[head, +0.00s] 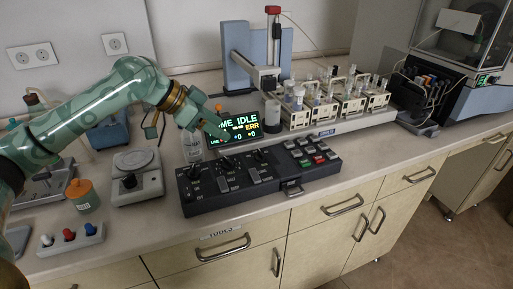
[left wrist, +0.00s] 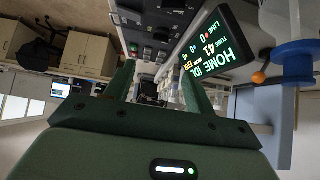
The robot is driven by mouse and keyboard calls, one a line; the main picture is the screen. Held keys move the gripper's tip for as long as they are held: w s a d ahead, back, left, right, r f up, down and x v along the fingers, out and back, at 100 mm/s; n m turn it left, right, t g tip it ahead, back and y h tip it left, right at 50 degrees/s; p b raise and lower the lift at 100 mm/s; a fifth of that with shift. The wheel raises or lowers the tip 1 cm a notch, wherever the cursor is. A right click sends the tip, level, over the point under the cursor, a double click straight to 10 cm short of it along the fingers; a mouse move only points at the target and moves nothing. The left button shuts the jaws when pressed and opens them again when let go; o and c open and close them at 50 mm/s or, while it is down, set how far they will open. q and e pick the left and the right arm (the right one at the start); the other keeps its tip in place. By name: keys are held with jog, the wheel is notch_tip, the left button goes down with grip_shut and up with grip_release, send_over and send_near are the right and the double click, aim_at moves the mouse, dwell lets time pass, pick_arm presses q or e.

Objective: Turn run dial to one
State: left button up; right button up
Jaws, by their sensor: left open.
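The black control panel (head: 232,200) lies on the counter. Along its back row are dark dials, one at the left end (head: 191,173); labels and pointer positions are too small to read, so I cannot tell which is the run dial. The lit display (head: 245,125) behind it reads "HOME IDLE" and "ERR"; it also shows in the left wrist view (left wrist: 212,52). My left gripper (head: 222,132) is above the panel's back edge, in front of the display's left part, apart from the dials. In the left wrist view its two fingers (left wrist: 158,88) are spread, with nothing between them. My right gripper is out of view.
A clear bottle (head: 192,147) stands behind the panel's left end. A balance-like device (head: 137,178), an orange-lidded jar (head: 83,195) and a rack of coloured knobs (head: 70,236) are to the left. An autosampler rail (head: 335,125) runs behind right. The counter's front strip is clear.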

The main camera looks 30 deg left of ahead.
aim_at(259, 152)
pick_arm(q)
jog(key=b+x, duration=0.5)
jog(key=x, duration=0.7)
jog(key=shift+w+f, duration=0.2)
jog(key=shift+f, duration=0.15)
jog(key=shift+w+d+f, duration=0.3)
jog(key=shift+w, duration=0.05)
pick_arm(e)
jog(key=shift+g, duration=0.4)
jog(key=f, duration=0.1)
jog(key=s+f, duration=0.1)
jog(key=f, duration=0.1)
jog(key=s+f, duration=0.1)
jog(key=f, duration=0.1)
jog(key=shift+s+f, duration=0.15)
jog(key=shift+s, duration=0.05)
pick_arm(q)
jog(key=c, duration=1)
jog(key=shift+r, duration=0.1)
